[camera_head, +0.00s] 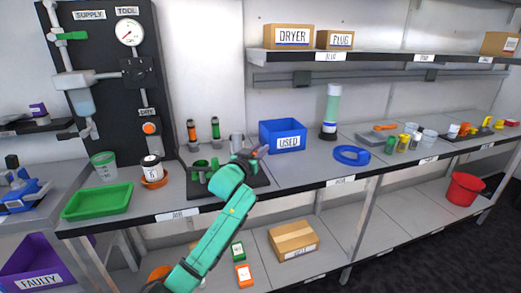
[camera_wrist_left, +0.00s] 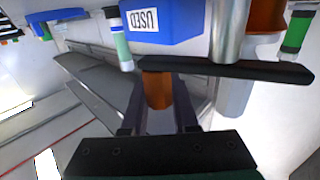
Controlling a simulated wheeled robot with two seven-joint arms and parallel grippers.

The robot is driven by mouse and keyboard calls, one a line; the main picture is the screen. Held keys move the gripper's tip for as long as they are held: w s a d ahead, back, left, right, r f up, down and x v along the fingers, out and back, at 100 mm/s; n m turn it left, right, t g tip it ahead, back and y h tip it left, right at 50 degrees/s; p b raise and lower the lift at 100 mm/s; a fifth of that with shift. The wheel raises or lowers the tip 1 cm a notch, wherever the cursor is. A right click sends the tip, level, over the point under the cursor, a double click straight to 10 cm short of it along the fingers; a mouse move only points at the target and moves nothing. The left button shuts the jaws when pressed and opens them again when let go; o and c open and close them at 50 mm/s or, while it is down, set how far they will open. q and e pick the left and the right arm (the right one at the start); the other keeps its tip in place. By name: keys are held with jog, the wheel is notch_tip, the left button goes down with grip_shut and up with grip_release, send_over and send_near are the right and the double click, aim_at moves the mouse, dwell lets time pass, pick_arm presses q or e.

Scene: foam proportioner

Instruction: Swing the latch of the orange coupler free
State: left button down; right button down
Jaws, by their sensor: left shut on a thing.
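My left gripper (camera_head: 254,154) is above the right part of a black board (camera_head: 262,181) on the counter. In the left wrist view its two dark fingers (camera_wrist_left: 158,116) are closed on an orange-brown piece (camera_wrist_left: 157,90). I cannot tell whether that piece is the latch or another part of the orange coupler. A silver cylinder (camera_wrist_left: 228,30) stands close beside it, with a larger orange part (camera_wrist_left: 265,16) behind. In the head view my arm and wrist hide much of the board, and the coupler is not clear there. My right gripper is not in view.
A blue USED bin (camera_head: 282,135) stands right behind the gripper. An orange-topped cylinder (camera_head: 191,130) and a green-topped one (camera_head: 215,128) stand behind the board. A blue ring (camera_head: 351,155) lies to the right.

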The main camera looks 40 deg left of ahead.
pick_arm(q)
jog(key=c, duration=0.7)
grip_release()
jog(key=b+v, duration=0.1)
jog(key=v, duration=1.3)
jog(key=shift+s+d, duration=0.1)
jog(key=shift+s, duration=0.1)
